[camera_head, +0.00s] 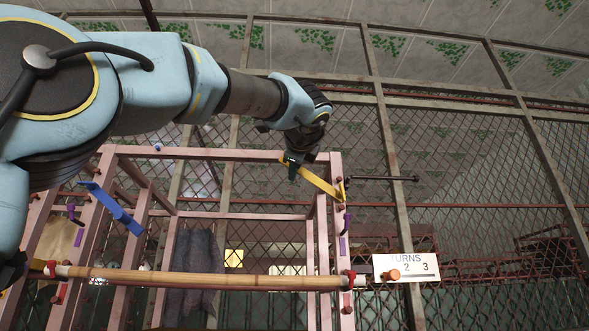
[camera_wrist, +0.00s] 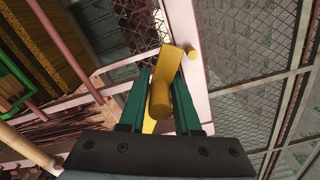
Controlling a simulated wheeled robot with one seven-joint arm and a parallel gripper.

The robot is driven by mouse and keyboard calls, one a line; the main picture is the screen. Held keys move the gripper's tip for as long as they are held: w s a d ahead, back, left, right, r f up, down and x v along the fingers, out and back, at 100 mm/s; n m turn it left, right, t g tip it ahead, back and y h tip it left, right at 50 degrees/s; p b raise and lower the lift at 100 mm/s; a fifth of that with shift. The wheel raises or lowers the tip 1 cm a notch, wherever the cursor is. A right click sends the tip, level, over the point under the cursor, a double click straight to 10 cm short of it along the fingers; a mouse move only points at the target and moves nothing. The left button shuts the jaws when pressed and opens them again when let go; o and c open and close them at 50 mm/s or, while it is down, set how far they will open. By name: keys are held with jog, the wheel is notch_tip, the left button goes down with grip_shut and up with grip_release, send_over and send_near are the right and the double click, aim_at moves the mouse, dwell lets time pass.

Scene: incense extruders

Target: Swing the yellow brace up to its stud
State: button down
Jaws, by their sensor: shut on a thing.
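The yellow brace (camera_head: 322,184) is a flat bar that slants from my gripper (camera_head: 291,168) down and right to the pink frame's right post (camera_head: 336,230). In the wrist view the brace (camera_wrist: 173,62) runs along the post, and its round yellow grip (camera_wrist: 160,98) sits between the green fingers of my gripper (camera_wrist: 160,105). The gripper is shut on this grip. A short yellow peg (camera_wrist: 192,54) stands on the pink post (camera_wrist: 188,28) just right of the brace's far end, with a small gap. I cannot tell whether it is the stud.
A wooden pole (camera_head: 200,279) crosses low in front of the frame. A blue brace (camera_head: 113,209) hangs at the left, and a purple piece (camera_head: 344,246) is on the right post. A dark rod (camera_head: 385,178) juts right from it. A TURNS sign (camera_head: 406,267) stands lower right.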

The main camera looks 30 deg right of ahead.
jog(key=c, duration=0.7)
grip_release()
jog(key=shift+c, duration=0.2)
